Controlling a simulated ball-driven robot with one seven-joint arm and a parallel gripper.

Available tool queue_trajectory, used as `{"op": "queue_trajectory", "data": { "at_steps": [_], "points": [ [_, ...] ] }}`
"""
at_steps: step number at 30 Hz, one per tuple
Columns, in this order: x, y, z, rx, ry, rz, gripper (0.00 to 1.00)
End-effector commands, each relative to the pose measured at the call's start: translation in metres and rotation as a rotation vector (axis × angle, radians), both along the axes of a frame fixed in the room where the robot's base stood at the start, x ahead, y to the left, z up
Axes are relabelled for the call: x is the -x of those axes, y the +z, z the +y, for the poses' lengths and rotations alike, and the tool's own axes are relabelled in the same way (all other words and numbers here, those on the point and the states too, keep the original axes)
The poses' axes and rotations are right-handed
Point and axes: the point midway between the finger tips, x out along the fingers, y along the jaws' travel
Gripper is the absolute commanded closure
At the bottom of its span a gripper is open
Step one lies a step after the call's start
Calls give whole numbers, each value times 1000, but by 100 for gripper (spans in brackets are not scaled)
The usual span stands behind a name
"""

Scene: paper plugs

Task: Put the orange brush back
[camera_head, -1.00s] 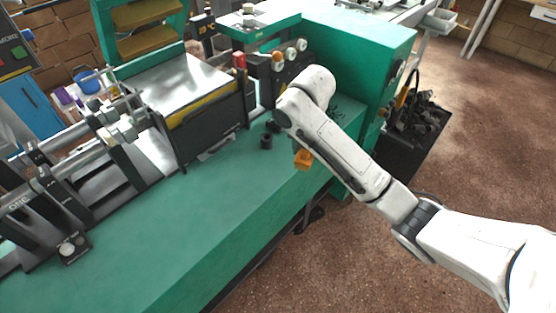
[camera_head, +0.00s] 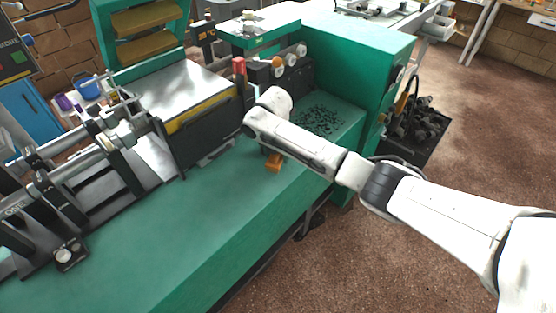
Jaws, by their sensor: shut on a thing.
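The orange brush (camera_head: 274,163) shows as a small orange block just below my white forearm, over the green machine bed. My gripper (camera_head: 267,150) is mostly hidden under my wrist; only a small dark part shows. It is shut on the brush. The brush's bristles cannot be made out, and I cannot tell whether it touches the bed. A patch of small dark paper plugs (camera_head: 318,120) lies on the green bed to the right, beyond my arm.
A metal-topped machine block (camera_head: 185,90) stands left of my wrist. A tall green housing (camera_head: 350,60) rises behind the plugs. A dark bin (camera_head: 415,130) with dark contents stands on the floor at right.

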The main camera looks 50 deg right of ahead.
Motion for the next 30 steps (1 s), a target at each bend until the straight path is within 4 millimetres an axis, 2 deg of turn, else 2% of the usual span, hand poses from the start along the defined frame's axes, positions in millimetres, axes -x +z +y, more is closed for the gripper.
{"op": "queue_trajectory", "data": {
  "at_steps": [3,6,17,18,26,30],
  "points": [
    [2,-18,0,0,-2,5,77],
    [2,-25,0,-1,0,4,77],
    [2,-30,1,-2,0,3,77],
    [2,-30,1,-2,0,4,47],
    [2,-29,0,-2,0,3,23],
    [2,-29,0,-2,0,3,23]
  ]
}}
